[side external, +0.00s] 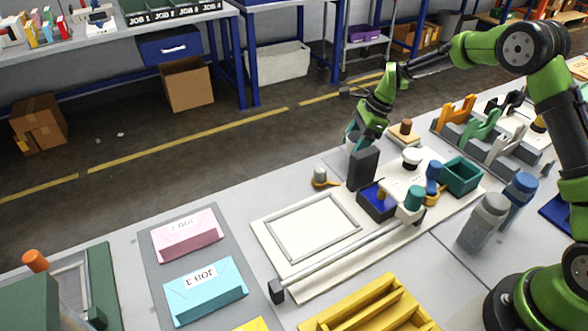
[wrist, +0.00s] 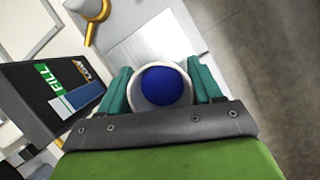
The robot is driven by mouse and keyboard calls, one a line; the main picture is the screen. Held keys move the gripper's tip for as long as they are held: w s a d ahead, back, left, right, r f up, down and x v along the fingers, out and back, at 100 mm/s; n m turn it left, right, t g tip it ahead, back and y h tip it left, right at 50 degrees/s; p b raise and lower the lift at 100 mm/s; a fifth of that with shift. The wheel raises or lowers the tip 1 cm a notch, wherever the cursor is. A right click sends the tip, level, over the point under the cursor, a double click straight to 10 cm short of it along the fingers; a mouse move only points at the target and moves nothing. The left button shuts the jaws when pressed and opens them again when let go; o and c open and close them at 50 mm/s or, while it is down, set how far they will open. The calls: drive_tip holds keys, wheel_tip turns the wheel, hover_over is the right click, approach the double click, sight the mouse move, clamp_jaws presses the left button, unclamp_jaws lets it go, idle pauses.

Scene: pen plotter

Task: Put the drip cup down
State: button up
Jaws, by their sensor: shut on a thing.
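My gripper (wrist: 160,90) has its teal fingers on both sides of the drip cup (wrist: 187,72), a round cup with a whitish rim and dark blue inside. The cup is upright or nearly so. In the side view my gripper (side external: 353,138) is at the table's far edge, behind the dark box, and the cup is mostly hidden. I cannot tell whether the cup's base touches the table. A pale square patch (wrist: 150,45) lies just beyond the cup in the wrist view.
A dark box (side external: 363,168) labelled FILL stands close by; it also shows left in the wrist view (wrist: 45,95). A brass ring holder (side external: 325,184) is on the left. The floor drops off beyond the table edge. A white board with a frame (side external: 262,232) lies in front.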

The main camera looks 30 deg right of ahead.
drive_tip(key=shift+f, duration=0.95)
drive_tip(key=o, duration=1.1)
drive_tip(key=shift+f, duration=0.15)
